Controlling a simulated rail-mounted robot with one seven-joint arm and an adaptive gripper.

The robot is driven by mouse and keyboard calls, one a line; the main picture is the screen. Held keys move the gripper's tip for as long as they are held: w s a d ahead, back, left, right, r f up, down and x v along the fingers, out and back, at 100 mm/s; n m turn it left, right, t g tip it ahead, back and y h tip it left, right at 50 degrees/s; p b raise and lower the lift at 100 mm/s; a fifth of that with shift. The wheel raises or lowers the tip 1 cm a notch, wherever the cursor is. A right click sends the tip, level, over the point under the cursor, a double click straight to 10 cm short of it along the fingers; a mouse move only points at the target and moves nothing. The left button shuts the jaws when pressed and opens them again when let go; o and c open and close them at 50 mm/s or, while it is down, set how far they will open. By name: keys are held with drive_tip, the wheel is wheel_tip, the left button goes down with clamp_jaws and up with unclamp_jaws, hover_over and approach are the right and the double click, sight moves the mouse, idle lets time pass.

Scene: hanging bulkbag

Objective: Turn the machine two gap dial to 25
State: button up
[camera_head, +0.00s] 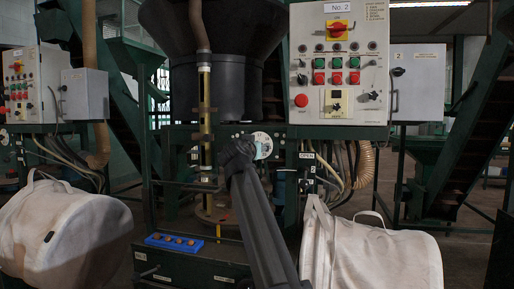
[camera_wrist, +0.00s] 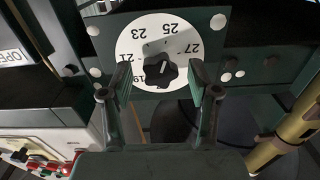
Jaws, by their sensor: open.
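The gap dial is a white round plate (camera_wrist: 143,35) with numbers from 19 to 27 and a black lobed knob (camera_wrist: 160,71) at its lower middle. A short white mark shows on the knob; which number it points to I cannot tell. In the wrist view the plate appears turned over, with 25 near the top. My gripper (camera_wrist: 161,80) is open, one finger on each side of the knob, with gaps visible between fingers and knob. In the head view the dial plate (camera_head: 264,146) sits below the "No. 2" panel (camera_head: 345,65), partly hidden by my gripper (camera_head: 243,148).
Hoses and cables (camera_head: 340,165) hang right of the dial, near an "OPEN" label (camera_head: 307,156). White bags stand at left (camera_head: 60,232) and right (camera_head: 375,255). A blue tray (camera_head: 174,242) lies below. A yellow post (camera_wrist: 290,140) stands at right in the wrist view.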

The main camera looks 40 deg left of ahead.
drive_tip(key=v, duration=1.1)
drive_tip(key=shift+s, duration=0.25)
drive_tip(key=shift+d+r, duration=0.1)
drive_tip(key=shift+d, duration=0.05)
